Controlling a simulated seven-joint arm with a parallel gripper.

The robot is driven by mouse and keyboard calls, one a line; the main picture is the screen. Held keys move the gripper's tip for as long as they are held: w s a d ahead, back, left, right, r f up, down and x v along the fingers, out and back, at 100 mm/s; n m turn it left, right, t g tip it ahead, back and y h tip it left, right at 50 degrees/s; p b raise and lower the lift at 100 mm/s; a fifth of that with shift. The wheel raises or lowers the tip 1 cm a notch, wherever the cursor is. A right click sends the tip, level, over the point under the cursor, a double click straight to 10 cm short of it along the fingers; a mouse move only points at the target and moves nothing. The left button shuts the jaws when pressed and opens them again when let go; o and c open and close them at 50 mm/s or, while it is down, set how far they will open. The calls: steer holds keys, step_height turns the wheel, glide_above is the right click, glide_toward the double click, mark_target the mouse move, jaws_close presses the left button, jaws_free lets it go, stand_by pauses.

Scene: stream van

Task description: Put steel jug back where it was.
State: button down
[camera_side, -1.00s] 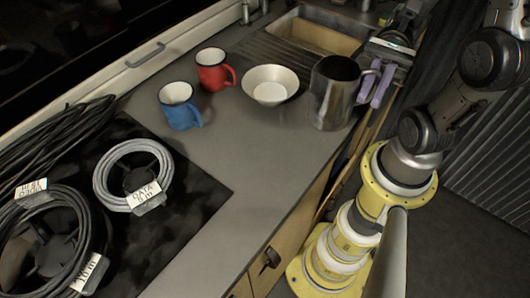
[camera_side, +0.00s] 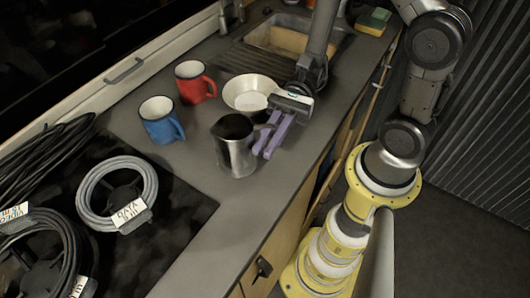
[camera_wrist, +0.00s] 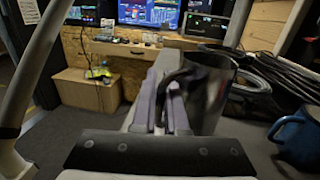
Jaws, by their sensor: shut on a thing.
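The steel jug (camera_side: 235,155) is upright over the grey counter, in front of the bowl and to the right of the blue mug. It also shows in the wrist view (camera_wrist: 210,92), where its handle points toward my gripper. My gripper (camera_side: 268,142) is shut on the jug's handle from the right, its purple fingers on either side of it. The fingers also show in the wrist view (camera_wrist: 163,108). I cannot tell whether the jug's base touches the counter.
A blue mug (camera_side: 160,120), a red mug (camera_side: 194,82) and a white bowl (camera_side: 249,93) stand behind the jug. The sink (camera_side: 280,40) is at the back. Cable coils (camera_side: 118,193) lie on the black panel at left. The counter (camera_side: 205,178) in front of the jug is bare.

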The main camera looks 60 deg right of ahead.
steer(key=shift+w+a+f, duration=0.1)
steer(key=shift+f, duration=0.8)
steer(key=shift+w+a+f, duration=0.1)
steer(key=shift+f, duration=0.8)
steer(key=shift+f, duration=0.15)
steer(key=c, duration=1)
jaws_free()
steer(key=shift+o, duration=0.2)
